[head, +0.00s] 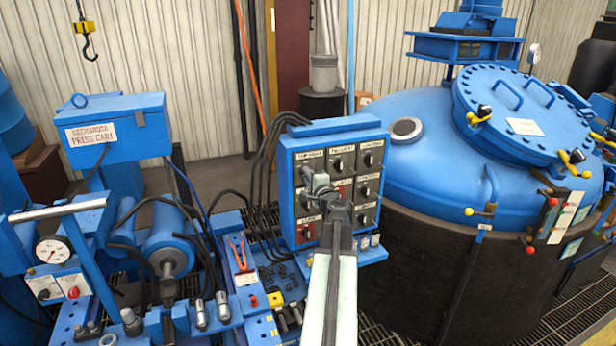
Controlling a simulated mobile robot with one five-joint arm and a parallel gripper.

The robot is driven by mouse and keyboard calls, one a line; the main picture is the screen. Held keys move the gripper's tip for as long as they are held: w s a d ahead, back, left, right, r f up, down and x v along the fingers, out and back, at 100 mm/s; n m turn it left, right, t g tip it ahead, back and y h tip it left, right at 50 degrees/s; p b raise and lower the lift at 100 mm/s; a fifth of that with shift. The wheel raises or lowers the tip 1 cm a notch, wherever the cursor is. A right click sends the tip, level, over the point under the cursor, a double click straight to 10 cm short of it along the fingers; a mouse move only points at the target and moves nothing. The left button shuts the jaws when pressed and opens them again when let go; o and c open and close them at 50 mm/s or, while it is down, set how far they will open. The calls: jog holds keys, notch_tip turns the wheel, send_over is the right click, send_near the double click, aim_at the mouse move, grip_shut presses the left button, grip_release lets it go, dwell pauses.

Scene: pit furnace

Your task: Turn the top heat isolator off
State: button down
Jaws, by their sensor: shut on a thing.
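The blue control panel (286,186) stands in the middle of the head view, with rows of dark rotary switches on grey and red plates. The labels are too small to read surely, so I cannot tell which one names the top heat isolator. My gripper (309,175) is at the upper left of the panel, shut on what seems to be the top left switch, which it mostly hides. The top middle switch (338,164) and top right switch (368,160) are in plain view beside it. My forearm covers part of the lower middle switches.
A large blue domed furnace (430,150) with yellow-handled levers stands close on the right. A blue press cart (120,125) with a gauge, hoses and loose tools fills the left. Black cables (268,165) run down the panel's left side.

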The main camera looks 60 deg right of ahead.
jog(key=shift+n, duration=0.3)
jog(key=c, duration=1.4)
grip_release()
jog(key=shift+s, duration=0.1)
jog(key=v, duration=0.7)
jog(key=shift+s+a, duration=0.2)
jog(key=shift+a, duration=0.1)
